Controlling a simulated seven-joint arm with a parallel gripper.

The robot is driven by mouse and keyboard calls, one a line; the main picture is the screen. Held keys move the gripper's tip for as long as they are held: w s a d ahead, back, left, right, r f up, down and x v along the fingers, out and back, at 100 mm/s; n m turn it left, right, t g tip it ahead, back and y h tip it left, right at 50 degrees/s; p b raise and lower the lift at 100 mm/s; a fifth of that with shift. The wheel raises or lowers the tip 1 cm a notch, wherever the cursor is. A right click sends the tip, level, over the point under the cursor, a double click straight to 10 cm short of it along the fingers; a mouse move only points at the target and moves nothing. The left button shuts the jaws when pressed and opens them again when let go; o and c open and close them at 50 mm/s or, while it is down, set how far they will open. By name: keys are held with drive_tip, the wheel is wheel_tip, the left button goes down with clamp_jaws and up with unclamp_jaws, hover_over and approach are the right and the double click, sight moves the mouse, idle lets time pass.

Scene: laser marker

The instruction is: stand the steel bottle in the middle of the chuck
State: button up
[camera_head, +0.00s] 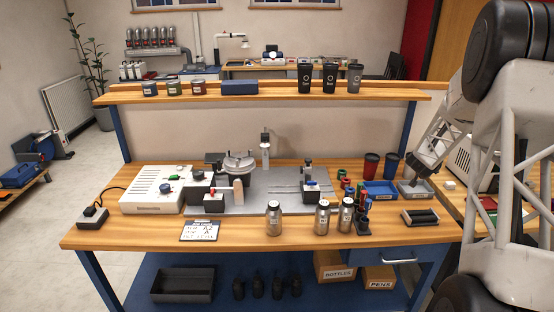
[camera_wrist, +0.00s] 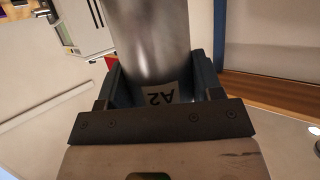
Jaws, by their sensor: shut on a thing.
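In the wrist view my gripper (camera_wrist: 158,95) is shut on a steel bottle (camera_wrist: 150,45), a smooth grey cylinder with a pale label reading A2, upside down in this view. The bottle's far end is cut off by the picture edge. The chuck (camera_head: 239,160), a round metal disc on a dark mount, stands left of the bench middle. No bottle shows on it. It is well to the left of my arm.
Several steel bottles, including one (camera_head: 273,219), stand at the bench front. A laser column (camera_head: 265,150) rises just right of the chuck. A white box (camera_head: 155,190) is to its left. Cups, coloured parts and a grey tray (camera_head: 413,191) crowd the right. A shelf (camera_head: 270,97) spans above.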

drive_tip(key=w+a+r+n+t+y, duration=0.1)
drive_tip(key=a+r+y, duration=0.1)
drive_tip(key=a, duration=1)
drive_tip(key=w+a+r+n+t+y, duration=0.1)
drive_tip(key=a+r+n, duration=0.1)
drive_tip(key=a, duration=1)
drive_tip(key=w+a+r+n+y, duration=0.1)
drive_tip(key=w+a+r+y, duration=0.1)
drive_tip(key=a, duration=1)
drive_tip(key=s+a+r+n+y, duration=0.1)
drive_tip(key=s+a, duration=0.2)
drive_tip(key=a, duration=0.8)
drive_tip(key=s+a+r+n+y, duration=0.1)
drive_tip(key=s+a, duration=0.3)
drive_tip(key=a, duration=0.7)
drive_tip(key=s+a+r+n+y, duration=0.1)
drive_tip(key=s+a+n+y, duration=0.2)
drive_tip(key=a, duration=0.9)
drive_tip(key=shift+s+r+t, duration=0.15)
drive_tip(key=shift+s+t, duration=0.25)
drive_tip(key=shift+s, duration=0.25)
drive_tip(key=shift+w, duration=0.15)
drive_tip(key=w+a, duration=0.2)
drive_tip(key=w, duration=0.5)
drive_tip(key=w+a+f, duration=0.1)
drive_tip(key=w+a, duration=0.1)
drive_tip(key=w, duration=0.6)
drive_tip(key=shift+a+f, duration=0.25)
drive_tip(key=shift+f, duration=1.75)
